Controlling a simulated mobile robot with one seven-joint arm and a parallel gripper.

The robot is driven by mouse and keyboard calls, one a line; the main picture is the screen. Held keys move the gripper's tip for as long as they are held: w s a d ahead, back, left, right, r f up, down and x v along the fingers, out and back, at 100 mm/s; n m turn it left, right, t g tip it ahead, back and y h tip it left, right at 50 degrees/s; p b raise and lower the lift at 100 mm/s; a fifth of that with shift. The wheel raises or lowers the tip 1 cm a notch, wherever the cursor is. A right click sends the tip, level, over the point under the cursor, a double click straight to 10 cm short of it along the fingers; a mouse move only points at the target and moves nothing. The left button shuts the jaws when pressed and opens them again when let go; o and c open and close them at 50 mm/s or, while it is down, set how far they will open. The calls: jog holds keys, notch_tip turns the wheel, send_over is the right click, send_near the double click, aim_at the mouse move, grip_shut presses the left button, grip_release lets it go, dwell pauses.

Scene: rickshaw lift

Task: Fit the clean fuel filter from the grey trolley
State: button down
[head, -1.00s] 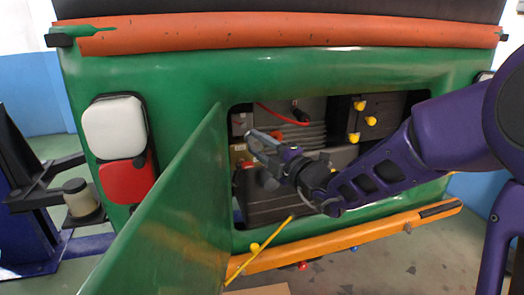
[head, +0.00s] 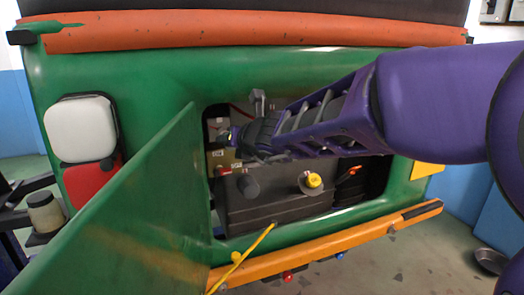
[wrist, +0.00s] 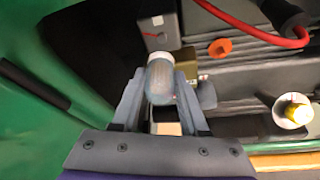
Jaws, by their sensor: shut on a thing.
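My gripper (wrist: 162,95) reaches into the open engine bay of the green rickshaw. In the wrist view its two grey fingers are shut on a pale blue-grey, translucent cylinder, the fuel filter (wrist: 160,82). The filter's upper end points toward a grey bracketed part (wrist: 158,30); I cannot tell whether they touch. In the head view the gripper (head: 232,136) is at the left of the bay, and my own arm hides part of the opening. The filter is too small and covered to make out there. The grey trolley is not in view.
The open green hatch door (head: 130,210) stands left of the bay. A dark tank (head: 270,205) with a yellow cap (head: 313,180) sits below the gripper. The wrist view shows an orange cap (wrist: 220,47) and a red hose (wrist: 250,32). An orange bumper (head: 330,246) runs below.

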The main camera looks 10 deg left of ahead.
jog(key=shift+w+a, duration=0.4)
jog(key=shift+w, duration=0.3)
jog(key=shift+w+a, duration=0.45)
jog(key=shift+w, duration=0.2)
jog(key=shift+w+a, duration=0.4)
jog(key=shift+w, duration=0.3)
jog(key=shift+w+a, duration=0.1)
jog(key=shift+w, duration=0.1)
jog(key=shift+w+a+r+p, duration=0.2)
jog(key=shift+a+r+p, duration=0.15)
jog(key=shift+r, duration=0.35)
dwell(3.4)
jog(key=shift+s+d+f+b, duration=0.25)
jog(key=shift+s+f+b, duration=0.1)
jog(key=shift+f, duration=0.25)
dwell(0.4)
jog(key=shift+s+d+f, duration=0.1)
jog(key=shift+s+d, duration=0.35)
jog(key=shift+s, duration=0.05)
